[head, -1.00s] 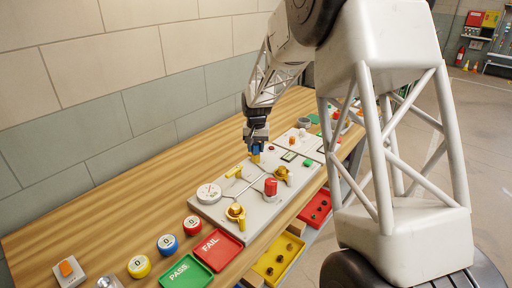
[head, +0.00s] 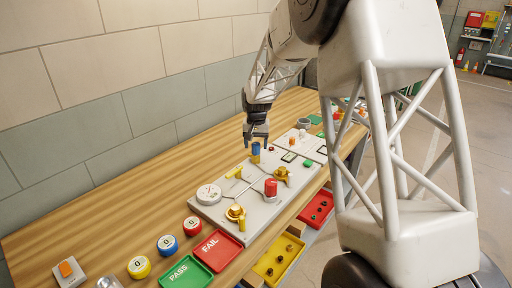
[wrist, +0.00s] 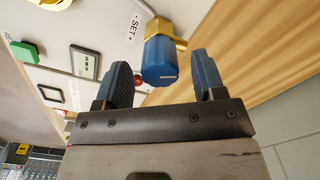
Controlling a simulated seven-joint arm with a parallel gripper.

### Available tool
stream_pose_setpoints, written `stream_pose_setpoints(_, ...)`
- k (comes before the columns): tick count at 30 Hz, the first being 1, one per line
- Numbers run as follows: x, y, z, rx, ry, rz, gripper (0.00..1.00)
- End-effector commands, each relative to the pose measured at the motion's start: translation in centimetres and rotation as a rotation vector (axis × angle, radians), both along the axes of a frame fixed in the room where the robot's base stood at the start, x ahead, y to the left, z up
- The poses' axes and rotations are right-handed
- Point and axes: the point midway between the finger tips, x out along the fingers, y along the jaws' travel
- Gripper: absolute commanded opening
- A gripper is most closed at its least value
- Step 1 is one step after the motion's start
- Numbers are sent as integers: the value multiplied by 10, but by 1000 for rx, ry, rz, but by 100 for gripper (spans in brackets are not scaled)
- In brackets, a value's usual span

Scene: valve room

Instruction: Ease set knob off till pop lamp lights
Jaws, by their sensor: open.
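The set knob (head: 255,149) is a blue cylinder on a brass stem at the back of the grey valve panel (head: 225,218). In the wrist view the knob (wrist: 160,62) stands beside a "- SET +" label (wrist: 135,27). My gripper (head: 256,137) is open just above the knob in the head view. In the wrist view its two dark fingers (wrist: 162,72) are spread to either side of the knob's end, with gaps showing and no grip on it. I cannot tell which part is the pop lamp or whether it is lit.
The panel carries a white round gauge (head: 209,194), a red cylinder (head: 270,187) and brass valves (head: 282,174). Green PASS (head: 187,273) and red FAIL (head: 216,250) trays lie in front. A second panel (head: 301,146) stands farther along the bench. The wall runs along the left.

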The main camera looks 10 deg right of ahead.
Motion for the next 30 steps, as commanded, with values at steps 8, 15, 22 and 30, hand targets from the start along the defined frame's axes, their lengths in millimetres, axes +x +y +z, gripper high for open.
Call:
stream_pose_setpoints(8, 0, 0, 37, 0, -1, 0, 63)
stream_pose_setpoints(15, 0, 0, 57, 0, 0, 0, 63)
stream_pose_setpoints(22, 0, 0, 60, 0, 0, 0, 63)
stream_pose_setpoints(30, 0, 0, 60, 0, 0, 0, 63)
